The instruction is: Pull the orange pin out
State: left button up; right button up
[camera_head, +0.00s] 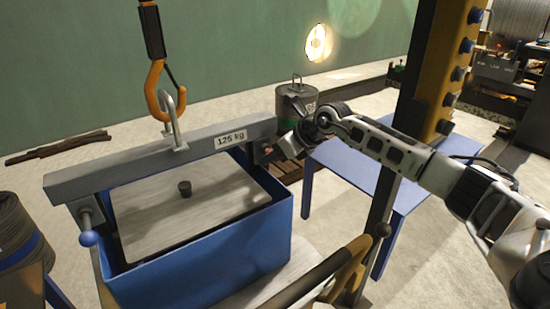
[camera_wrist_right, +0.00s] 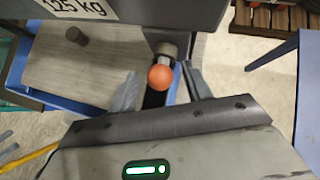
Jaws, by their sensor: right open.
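The orange pin shows in the right wrist view as a round orange knob (camera_wrist_right: 160,77) on a short stem under the end of the grey beam (camera_wrist_right: 190,15). In the head view, the beam (camera_head: 110,168), labelled 125 kg, lies across a blue box, and the pin at its right end is mostly hidden by my gripper. My right gripper (camera_head: 280,150) is at that end. In the wrist view its fingers (camera_wrist_right: 160,73) are open, one on each side of the knob, with gaps visible; contact cannot be told. My left gripper is out of view.
A yellow hook (camera_head: 153,90) hangs at the shackle on the beam. A blue-knobbed pin (camera_head: 88,238) is at the beam's left end. The blue box (camera_head: 215,265) holds a grey plate.

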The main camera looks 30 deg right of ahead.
jog(key=c, duration=0.8)
jog(key=shift+s+d, duration=0.15)
jog(key=shift+s, duration=0.95)
jog(key=shift+s+d, duration=0.15)
jog(key=shift+s, duration=0.9)
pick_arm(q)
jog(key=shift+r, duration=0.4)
pick_arm(e)
jog(key=o, duration=0.8)
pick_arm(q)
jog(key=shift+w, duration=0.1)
pick_arm(e)
jog(key=shift+o, duration=0.2)
pick_arm(q)
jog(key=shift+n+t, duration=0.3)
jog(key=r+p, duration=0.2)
jog(key=p, duration=0.1)
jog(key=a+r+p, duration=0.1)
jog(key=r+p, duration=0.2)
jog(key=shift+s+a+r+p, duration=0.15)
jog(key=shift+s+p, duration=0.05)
jog(key=shift+p, duration=0.15)
pick_arm(e)
jog(key=s+d+r, duration=0.1)
jog(key=s+r, duration=0.3)
jog(key=r, duration=0.7)
jog(key=shift+d, duration=0.3)
